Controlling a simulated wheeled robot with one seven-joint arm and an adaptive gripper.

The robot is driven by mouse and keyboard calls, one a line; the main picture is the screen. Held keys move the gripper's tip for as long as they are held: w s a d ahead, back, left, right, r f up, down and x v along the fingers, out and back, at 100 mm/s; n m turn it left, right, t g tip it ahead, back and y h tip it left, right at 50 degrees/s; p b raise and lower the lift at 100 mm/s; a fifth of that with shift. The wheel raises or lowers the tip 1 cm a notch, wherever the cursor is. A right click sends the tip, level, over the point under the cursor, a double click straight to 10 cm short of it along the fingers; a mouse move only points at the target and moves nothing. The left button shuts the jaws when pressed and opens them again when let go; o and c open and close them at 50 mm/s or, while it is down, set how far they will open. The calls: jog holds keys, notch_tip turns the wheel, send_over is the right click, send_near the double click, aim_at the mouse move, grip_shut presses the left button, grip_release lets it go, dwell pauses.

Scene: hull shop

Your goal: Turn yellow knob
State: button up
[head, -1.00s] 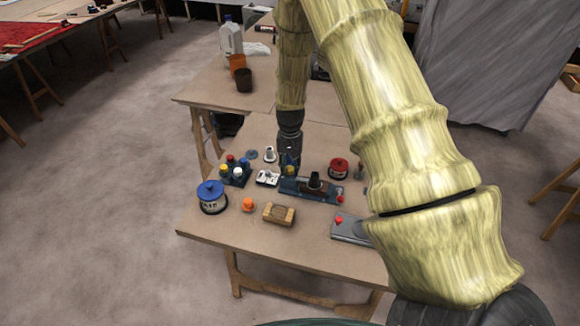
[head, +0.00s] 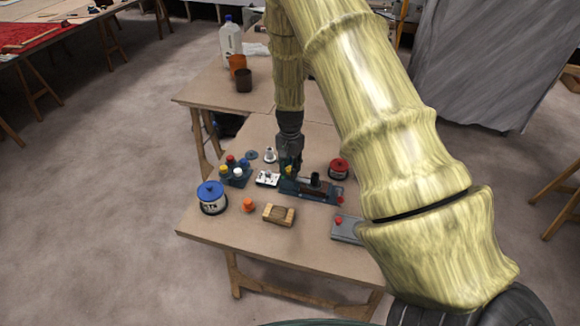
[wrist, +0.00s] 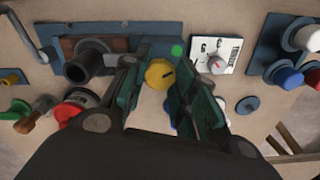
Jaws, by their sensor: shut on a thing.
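The yellow knob (wrist: 160,73) is round with a dark line on its top. It shows in the wrist view between the two fingers of my gripper (wrist: 158,82), which is shut on it from both sides. The knob sits by the edge of a blue base plate (wrist: 168,30) that carries a dark upright cylinder. In the head view my gripper (head: 290,167) points down at the left end of that plate (head: 325,194). There the fingers largely hide the knob.
Close by are a white dial panel (head: 266,178), a block of coloured caps (head: 235,177), and a red-lidded pot (head: 339,168). A blue-lidded pot (head: 211,199), an orange knob (head: 249,205), a wooden block (head: 279,215) and a grey box (head: 346,229) stand nearer the front edge.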

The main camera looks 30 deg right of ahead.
jog(key=shift+d+r, duration=0.1)
jog(key=o, duration=1.1)
jog(key=shift+c, duration=0.2)
notch_tip(320, 180, up, 12)
dwell(0.3)
